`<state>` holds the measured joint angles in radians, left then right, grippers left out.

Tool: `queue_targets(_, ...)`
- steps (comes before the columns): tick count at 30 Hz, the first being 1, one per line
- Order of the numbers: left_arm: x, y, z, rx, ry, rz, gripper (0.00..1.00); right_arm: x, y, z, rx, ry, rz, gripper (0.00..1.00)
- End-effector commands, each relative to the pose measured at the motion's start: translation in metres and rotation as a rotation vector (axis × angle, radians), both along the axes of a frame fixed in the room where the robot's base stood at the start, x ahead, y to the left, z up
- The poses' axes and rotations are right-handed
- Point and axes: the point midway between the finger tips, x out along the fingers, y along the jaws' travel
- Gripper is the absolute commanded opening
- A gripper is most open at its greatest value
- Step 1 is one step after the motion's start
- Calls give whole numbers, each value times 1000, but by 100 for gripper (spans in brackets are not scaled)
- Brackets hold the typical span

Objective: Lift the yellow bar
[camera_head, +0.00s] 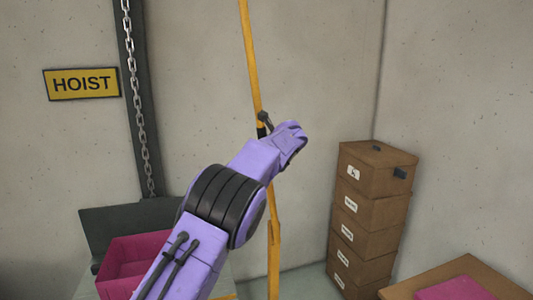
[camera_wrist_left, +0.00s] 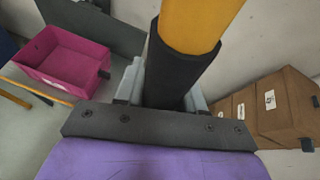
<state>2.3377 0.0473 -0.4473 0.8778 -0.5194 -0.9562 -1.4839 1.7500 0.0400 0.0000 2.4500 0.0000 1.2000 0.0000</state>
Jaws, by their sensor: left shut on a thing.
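The yellow bar (camera_head: 248,50) stands near upright, slightly tilted, before the grey wall. It runs from the top edge of the head view down behind my purple left arm to the bottom edge. My left gripper (camera_head: 263,125) is at the bar's black sleeve, mostly hidden by the wrist. In the left wrist view, the black sleeve (camera_wrist_left: 174,68) sits between the grey fingers of my left gripper (camera_wrist_left: 163,92), which is shut on it. The yellow part (camera_wrist_left: 200,22) continues beyond the sleeve. The bar's ends are out of view. My right gripper is not in view.
A steel chain (camera_head: 139,100) hangs along a dark post beside a HOIST sign (camera_head: 82,83). A pink bin (camera_head: 125,258) is at lower left. Stacked brown boxes (camera_head: 365,215) stand right of the bar. Another brown box with a pink top (camera_head: 455,290) is at lower right.

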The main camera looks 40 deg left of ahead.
Motion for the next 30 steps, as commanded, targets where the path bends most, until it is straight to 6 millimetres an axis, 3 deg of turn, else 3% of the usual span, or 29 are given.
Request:
queue_targets(16, -1, 5, 0, 11, 23, 13, 0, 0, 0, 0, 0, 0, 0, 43)
queue_targets(17, -1, 5, 0, 11, 23, 14, 42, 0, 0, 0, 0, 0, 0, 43)
queue_targets(18, -1, 5, -1, 11, 23, 14, 55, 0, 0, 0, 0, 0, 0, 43)
queue_targets(19, -1, 5, 0, 11, 23, 14, 59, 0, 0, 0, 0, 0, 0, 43)
queue_targets(26, -2, 6, 0, 12, 23, 16, 59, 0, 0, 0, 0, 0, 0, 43)
queue_targets(30, -5, -3, 3, 14, 21, 14, 59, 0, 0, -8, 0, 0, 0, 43)
